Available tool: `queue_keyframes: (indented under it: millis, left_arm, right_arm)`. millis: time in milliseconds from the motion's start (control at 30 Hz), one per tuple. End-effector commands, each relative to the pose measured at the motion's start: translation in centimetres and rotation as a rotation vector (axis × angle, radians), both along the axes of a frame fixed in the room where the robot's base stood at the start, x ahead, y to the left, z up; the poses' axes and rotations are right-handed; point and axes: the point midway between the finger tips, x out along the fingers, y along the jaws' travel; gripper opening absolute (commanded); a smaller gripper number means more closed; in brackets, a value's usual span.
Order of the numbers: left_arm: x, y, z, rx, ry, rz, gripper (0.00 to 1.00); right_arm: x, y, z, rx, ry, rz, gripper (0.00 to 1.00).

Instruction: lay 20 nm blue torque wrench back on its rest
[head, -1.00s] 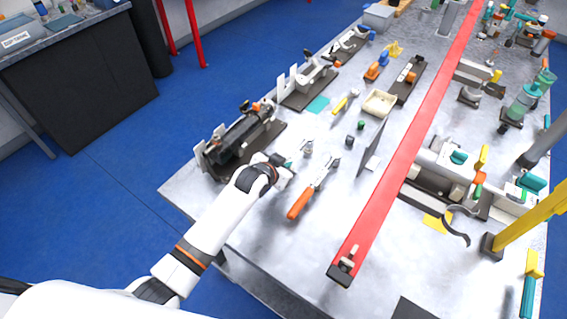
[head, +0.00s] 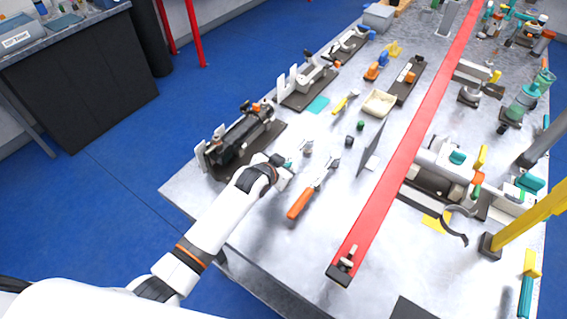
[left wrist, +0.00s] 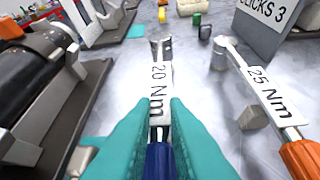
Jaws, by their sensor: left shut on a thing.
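My left gripper (head: 289,172) is shut on the blue torque wrench; its teal fingers (left wrist: 148,125) close on both sides of it in the left wrist view. The wrench carries a white "20 Nm" label (left wrist: 158,85) and its blue handle (left wrist: 159,162) runs toward the camera. Its metal head points away over the bench. The orange torque wrench (head: 301,202), labelled "25 Nm" (left wrist: 270,92), lies to the right, apart from it. A small grey block (left wrist: 253,117) is beside the orange wrench. I cannot make out the blue wrench's rest or any gap beneath the wrench. My right gripper is out of view.
A black damper on a dark base (head: 238,139) stands close on the left. A grey upright panel (head: 372,148) stands to the right, before a long red beam (head: 405,150). A cream tray (head: 380,103) and small blocks lie farther back.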

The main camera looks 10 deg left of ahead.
Motion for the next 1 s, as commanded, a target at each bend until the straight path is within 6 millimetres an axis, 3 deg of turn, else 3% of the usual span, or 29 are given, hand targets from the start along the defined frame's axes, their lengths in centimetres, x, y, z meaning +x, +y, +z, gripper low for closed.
queue_keyframes:
  millis: [467,1000]
  left_arm:
    - [0.1,0.0,0.1,-0.001,-0.005,0.000,0.00]
    - [0.1,0.0,-1.1,-0.002,-0.005,-0.001,0.00]
  right_arm:
    - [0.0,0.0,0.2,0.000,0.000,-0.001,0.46]
    - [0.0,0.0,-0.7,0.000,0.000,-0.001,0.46]
